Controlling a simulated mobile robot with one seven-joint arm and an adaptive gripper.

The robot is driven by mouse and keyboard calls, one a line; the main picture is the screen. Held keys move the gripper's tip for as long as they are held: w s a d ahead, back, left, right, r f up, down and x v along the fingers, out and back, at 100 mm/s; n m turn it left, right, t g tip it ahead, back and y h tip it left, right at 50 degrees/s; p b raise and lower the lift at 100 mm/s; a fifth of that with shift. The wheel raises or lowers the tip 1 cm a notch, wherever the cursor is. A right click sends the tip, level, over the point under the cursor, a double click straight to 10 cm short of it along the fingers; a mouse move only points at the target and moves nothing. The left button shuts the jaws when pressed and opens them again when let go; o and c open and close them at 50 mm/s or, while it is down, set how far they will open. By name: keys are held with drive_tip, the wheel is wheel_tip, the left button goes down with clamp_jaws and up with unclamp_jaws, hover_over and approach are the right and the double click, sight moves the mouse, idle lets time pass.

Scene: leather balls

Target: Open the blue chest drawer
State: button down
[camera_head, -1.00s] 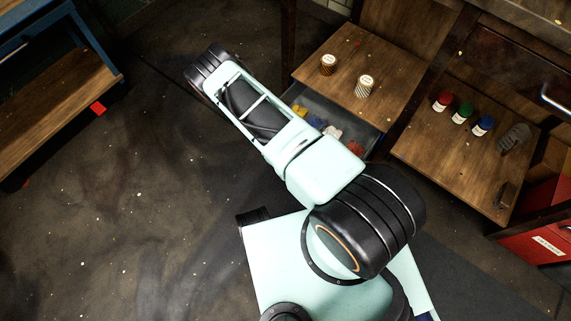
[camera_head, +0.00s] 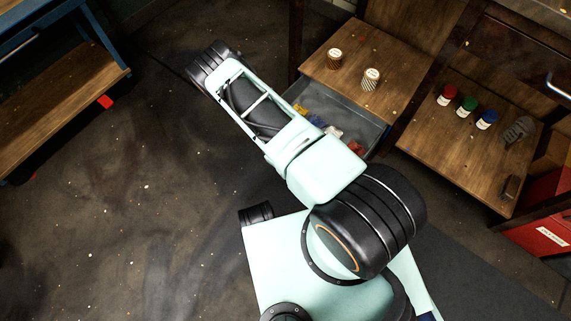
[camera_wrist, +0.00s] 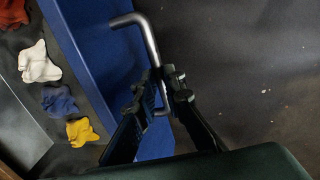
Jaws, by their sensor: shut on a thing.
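The blue drawer stands pulled out of the wooden chest, with its blue front panel (camera_wrist: 108,55) in the wrist view. Its grey interior (camera_head: 365,122) shows in the head view below the chest's wooden top (camera_head: 335,72). My gripper (camera_wrist: 164,92) is shut on the metal bar handle (camera_wrist: 149,38) of the drawer. In the head view my arm hides the gripper, the handle and the drawer front. Inside the drawer lie white (camera_wrist: 38,64), blue (camera_wrist: 60,101) and yellow (camera_wrist: 80,131) crumpled pieces, and part of a red one (camera_wrist: 12,10).
Two small labelled containers (camera_head: 371,78) stand on the chest top. Red, green and blue jars (camera_head: 465,106) stand on a wooden shelf at right. A blue-framed bench (camera_head: 65,100) is at upper left. Open dark floor (camera_head: 130,210) lies at left.

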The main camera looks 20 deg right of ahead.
drive_tip(key=c, duration=2)
unclamp_jaws()
drive_tip(key=r, duration=0.4)
drive_tip(key=s+a+r, duration=0.1)
drive_tip(key=r, duration=0.3)
drive_tip(key=a+r, duration=0.1)
drive_tip(key=r, duration=0.2)
drive_tip(key=shift+s+r, duration=0.25)
drive_tip(key=shift+r, duration=0.15)
